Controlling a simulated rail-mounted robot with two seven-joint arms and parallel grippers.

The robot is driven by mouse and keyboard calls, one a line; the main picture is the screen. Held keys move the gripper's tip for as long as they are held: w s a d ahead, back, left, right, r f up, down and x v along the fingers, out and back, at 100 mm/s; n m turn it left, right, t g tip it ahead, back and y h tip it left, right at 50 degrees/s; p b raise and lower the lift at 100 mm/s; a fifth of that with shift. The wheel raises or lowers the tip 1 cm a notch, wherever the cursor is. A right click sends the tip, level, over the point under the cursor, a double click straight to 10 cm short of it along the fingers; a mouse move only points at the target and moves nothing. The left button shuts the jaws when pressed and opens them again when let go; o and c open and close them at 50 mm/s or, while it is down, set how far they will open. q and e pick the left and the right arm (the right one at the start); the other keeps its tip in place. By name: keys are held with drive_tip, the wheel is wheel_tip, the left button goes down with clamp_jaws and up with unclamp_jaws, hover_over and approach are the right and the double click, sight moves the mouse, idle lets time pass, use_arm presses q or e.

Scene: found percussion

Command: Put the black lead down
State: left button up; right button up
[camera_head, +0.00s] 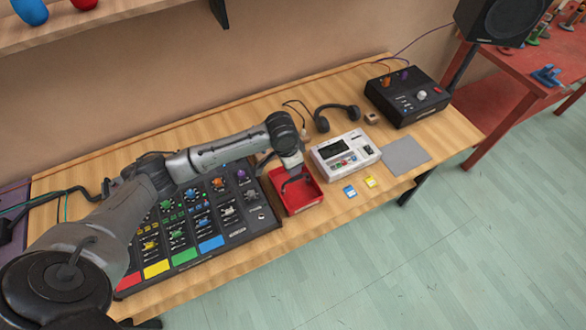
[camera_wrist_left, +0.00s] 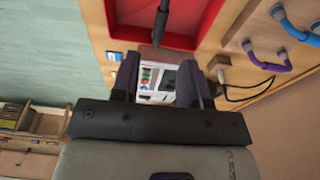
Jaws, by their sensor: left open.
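My left gripper (camera_head: 296,183) is over the red tray (camera_head: 304,206), its fingers pointing down. In the left wrist view its two dark fingers (camera_wrist_left: 160,60) stand apart with no object clearly held between them. A black, stick-like piece, likely the black lead (camera_wrist_left: 161,22), shows against the red tray (camera_wrist_left: 117,15) beyond the fingertips. I cannot tell whether it rests on the tray floor. In the head view the gripper covers much of the tray's inside, so the lead is not clear there. My right gripper is not in view.
A black pad controller (camera_head: 236,238) stands left of the tray. A white device (camera_head: 346,154) stands to its right, with a grey mat (camera_head: 407,156) beyond. Small blue (camera_head: 349,191) and yellow (camera_head: 370,182) pieces lie in front. Headphones (camera_head: 321,124) and a black box (camera_head: 407,96) are behind.

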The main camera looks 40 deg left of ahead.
use_arm(q)
drive_tip(key=s+d+f+m+h, duration=0.1)
drive_tip(key=s+d+f, duration=0.2)
drive_tip(key=s+d, duration=0.3)
drive_tip(key=s+d+f, duration=0.3)
drive_tip(key=s+d, duration=0.4)
drive_tip(key=s+a+r+n+t+y, duration=0.1)
drive_tip(key=s+n+t, duration=0.1)
drive_tip(key=s, duration=1.4)
drive_tip(key=shift+s+r+n, duration=0.2)
drive_tip(key=shift+s+n, duration=0.05)
drive_tip(key=shift+n, duration=0.35)
